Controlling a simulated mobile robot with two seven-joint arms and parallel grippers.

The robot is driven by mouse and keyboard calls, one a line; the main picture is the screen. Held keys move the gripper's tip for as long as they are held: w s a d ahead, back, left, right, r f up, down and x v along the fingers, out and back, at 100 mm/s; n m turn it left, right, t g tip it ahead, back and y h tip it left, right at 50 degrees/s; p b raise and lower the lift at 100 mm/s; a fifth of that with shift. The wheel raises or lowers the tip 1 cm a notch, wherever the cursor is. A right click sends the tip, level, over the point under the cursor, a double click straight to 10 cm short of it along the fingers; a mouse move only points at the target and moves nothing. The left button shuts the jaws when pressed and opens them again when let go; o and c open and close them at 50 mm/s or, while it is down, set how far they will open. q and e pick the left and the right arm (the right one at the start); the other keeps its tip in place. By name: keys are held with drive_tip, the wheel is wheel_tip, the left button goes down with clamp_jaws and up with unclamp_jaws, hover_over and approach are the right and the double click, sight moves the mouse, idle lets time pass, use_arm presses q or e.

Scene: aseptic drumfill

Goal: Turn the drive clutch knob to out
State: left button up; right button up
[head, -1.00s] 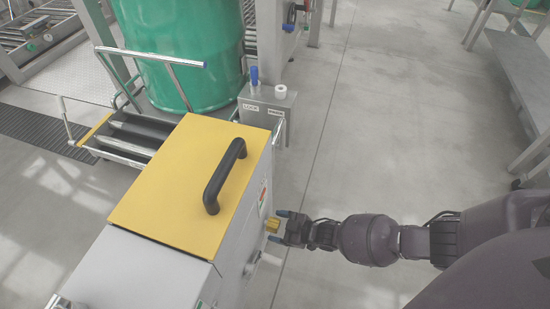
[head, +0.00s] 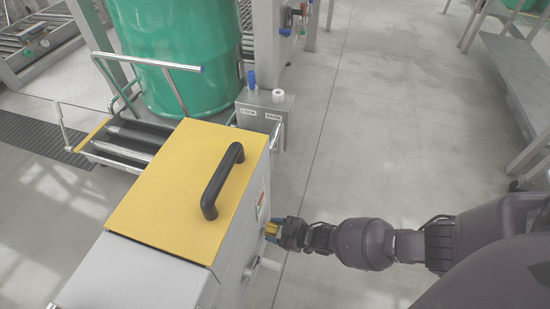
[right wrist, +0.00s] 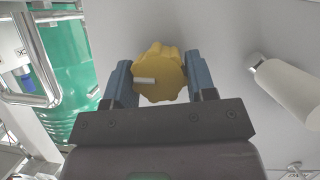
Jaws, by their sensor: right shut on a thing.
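The drive clutch knob (right wrist: 160,78) is a yellow lobed knob with a pale pointer bar on its face, on the side wall of the yellow-topped cabinet (head: 165,195). In the right wrist view the bar points left, lying nearly level. My right gripper (right wrist: 160,85) is shut on the knob, with one blue-grey finger on each side. In the head view my right gripper (head: 272,230) reaches the knob from the right and hides most of it. Any position labels by the knob cannot be read. My left gripper is not in view.
A white cylindrical handle (right wrist: 288,88) sticks out beside the knob. A black handle (head: 222,180) stands on the yellow lid. Behind are a grey box (head: 264,112) with a blue knob and a green drum (head: 180,60).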

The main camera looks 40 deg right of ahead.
drive_tip(key=shift+s+a+n+t+h, duration=0.1)
drive_tip(key=shift+n+t+h, duration=0.55)
drive_tip(key=shift+n, duration=0.55)
drive_tip(key=shift+n+t+h, duration=0.35)
drive_tip(key=shift+n+t, duration=0.2)
drive_tip(key=shift+n, duration=0.55)
drive_tip(key=o, duration=0.9)
